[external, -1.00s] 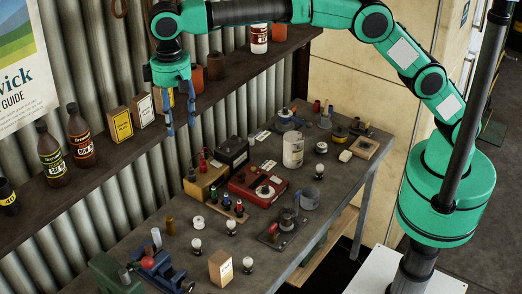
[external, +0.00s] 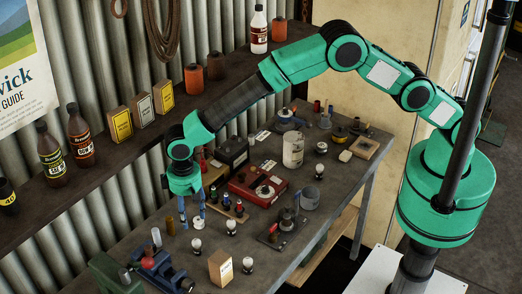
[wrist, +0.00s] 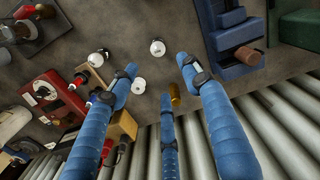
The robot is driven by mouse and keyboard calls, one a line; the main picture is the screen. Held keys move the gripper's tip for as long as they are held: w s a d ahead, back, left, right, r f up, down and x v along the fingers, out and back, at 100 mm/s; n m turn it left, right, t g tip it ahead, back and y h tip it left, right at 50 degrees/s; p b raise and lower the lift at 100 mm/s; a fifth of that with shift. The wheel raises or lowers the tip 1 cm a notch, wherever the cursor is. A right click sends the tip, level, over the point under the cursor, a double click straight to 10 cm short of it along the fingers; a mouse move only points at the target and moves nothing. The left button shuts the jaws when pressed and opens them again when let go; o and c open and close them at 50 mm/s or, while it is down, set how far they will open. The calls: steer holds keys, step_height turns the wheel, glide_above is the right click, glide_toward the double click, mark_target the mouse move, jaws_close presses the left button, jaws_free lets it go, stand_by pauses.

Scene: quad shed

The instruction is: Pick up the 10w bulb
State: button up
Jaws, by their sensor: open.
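Several white bulbs with dark bases stand on the grey bench. One bulb (external: 196,244) is at the front, with another bulb (external: 231,227) to its right and a third (external: 248,265) nearer the front edge. No wattage marking is readable, so I cannot tell which is 10w. My gripper (external: 192,222) is open and empty, pointing down over the bench. In the wrist view, a bulb (wrist: 158,48) shows just beyond the spread blue fingers, and another bulb (wrist: 98,58) is left of them.
A blue vise (external: 160,268), a small box (external: 221,268) and a wooden rack (external: 228,207) stand nearby. A shelf (external: 100,165) with bottles and boxes runs along the corrugated wall.

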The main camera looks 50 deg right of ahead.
mark_target(196, 239)
steer(key=shift+f, duration=0.5)
steer(key=shift+f+p, duration=0.45)
steer(key=shift+f, duration=3.85)
steer(key=shift+s+d+f+p, duration=0.15)
steer(key=shift+f+p, duration=0.1)
steer(key=shift+f, duration=0.55)
steer(key=shift+s+a+f+p, duration=0.1)
steer(key=shift+s+f+p, duration=0.1)
steer(key=shift+f, duration=1.6)
